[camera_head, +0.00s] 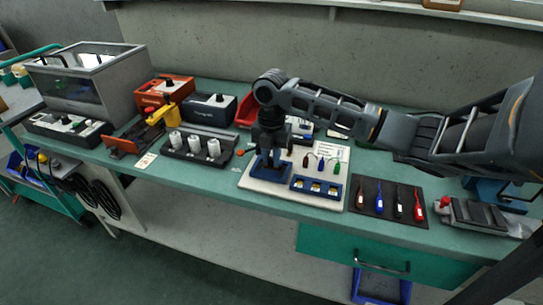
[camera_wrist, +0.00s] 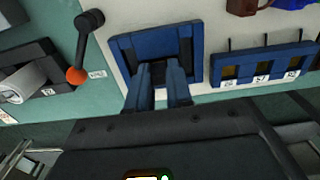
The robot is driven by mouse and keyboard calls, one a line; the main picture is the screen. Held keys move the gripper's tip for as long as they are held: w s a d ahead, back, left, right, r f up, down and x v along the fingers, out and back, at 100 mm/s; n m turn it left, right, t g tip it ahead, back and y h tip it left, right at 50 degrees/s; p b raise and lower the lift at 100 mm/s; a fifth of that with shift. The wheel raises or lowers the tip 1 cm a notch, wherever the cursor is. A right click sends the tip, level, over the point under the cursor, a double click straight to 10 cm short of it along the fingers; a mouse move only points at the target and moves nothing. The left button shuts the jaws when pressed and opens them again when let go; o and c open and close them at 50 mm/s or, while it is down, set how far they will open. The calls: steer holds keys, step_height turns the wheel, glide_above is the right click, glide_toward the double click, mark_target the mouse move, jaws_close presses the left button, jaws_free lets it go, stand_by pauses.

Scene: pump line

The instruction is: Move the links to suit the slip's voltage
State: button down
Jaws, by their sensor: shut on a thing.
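My gripper (camera_head: 270,165) points down over the blue open-topped terminal box (camera_head: 261,176) at the left of a white board (camera_head: 330,201). In the wrist view, my gripper's fingers (camera_wrist: 159,78) reach into the near side of the blue box (camera_wrist: 127,52). They are shut on a small dark piece; the fingers hide most of it, so I cannot tell its shape. A blue link rack (camera_wrist: 222,64) with labelled slots stands on the board to the right; it also shows in the head view (camera_head: 316,190). A white paper (camera_head: 334,150) lies behind the rack; its print is too small to read.
Brown, blue and green leads (camera_head: 321,163) stand behind the rack. A black lever (camera_wrist: 84,42) with an orange knob is left of the box. A dark mat (camera_head: 369,207) with several hand tools lies right of the board. Instruments and a cylinder stand (camera_head: 176,151) fill the left.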

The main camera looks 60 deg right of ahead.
steer(key=shift+f, duration=0.35)
stand_by(0.4)
steer(key=c, duration=0.8)
jaws_free()
steer(key=shift+r, duration=0.15)
steer(key=shift+r+p, duration=2.7)
steer(key=shift+r, duration=1)
